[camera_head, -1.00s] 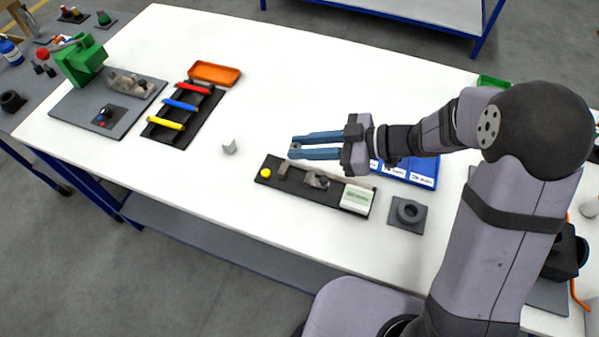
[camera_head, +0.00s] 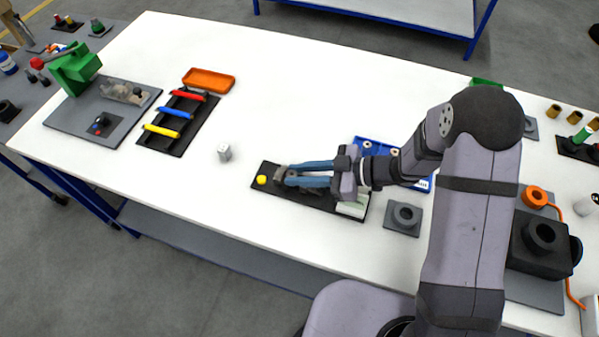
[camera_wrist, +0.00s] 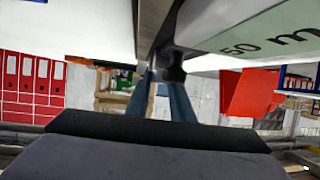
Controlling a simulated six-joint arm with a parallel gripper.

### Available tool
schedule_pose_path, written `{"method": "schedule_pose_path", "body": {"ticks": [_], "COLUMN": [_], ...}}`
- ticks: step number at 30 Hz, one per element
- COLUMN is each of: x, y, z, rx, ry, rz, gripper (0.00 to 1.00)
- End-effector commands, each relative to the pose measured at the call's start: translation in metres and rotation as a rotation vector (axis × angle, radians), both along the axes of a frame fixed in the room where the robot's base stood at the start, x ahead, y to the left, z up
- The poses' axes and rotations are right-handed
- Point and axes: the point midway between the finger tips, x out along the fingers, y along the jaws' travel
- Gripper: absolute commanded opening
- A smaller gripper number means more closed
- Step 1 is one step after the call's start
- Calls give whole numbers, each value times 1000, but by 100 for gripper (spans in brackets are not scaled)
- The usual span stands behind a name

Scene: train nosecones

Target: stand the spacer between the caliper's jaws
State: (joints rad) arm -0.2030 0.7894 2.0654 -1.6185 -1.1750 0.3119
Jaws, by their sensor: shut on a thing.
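The caliper is a black board (camera_head: 263,168) with a yellow round knob (camera_head: 262,180) at its left end, grey jaws near its middle and a pale green-white block (camera_head: 350,209) at its right end. A pale face marked "50 m" (camera_wrist: 272,36) shows large in the wrist view. My gripper (camera_head: 281,175) is low over the left half of the board, its blue fingers pointing left. It is shut on the spacer, a small dark grey piece (camera_wrist: 171,68) at the fingertips. The fingers hide much of the jaws, and I cannot tell whether the spacer touches them or the board.
A small pale block (camera_head: 224,153) stands left of the board. A grey plate with a ring (camera_head: 404,217) lies to the right and a blue tray (camera_head: 374,145) behind. A black rack with coloured bars (camera_head: 178,127) and an orange tray (camera_head: 209,80) lie further left. The table centre is clear.

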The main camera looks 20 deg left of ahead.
Motion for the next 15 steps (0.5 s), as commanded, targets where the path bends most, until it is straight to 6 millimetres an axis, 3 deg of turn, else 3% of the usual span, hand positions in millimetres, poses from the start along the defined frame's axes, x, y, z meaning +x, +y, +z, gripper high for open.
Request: {"method": "schedule_pose_path", "body": {"ticks": [14,15], "x": [0,0], "y": [0,0], "z": [-6,-5], "rx": [0,0], "ry": [-1,-2], "rz": [0,1], "gripper": [0,31]}}
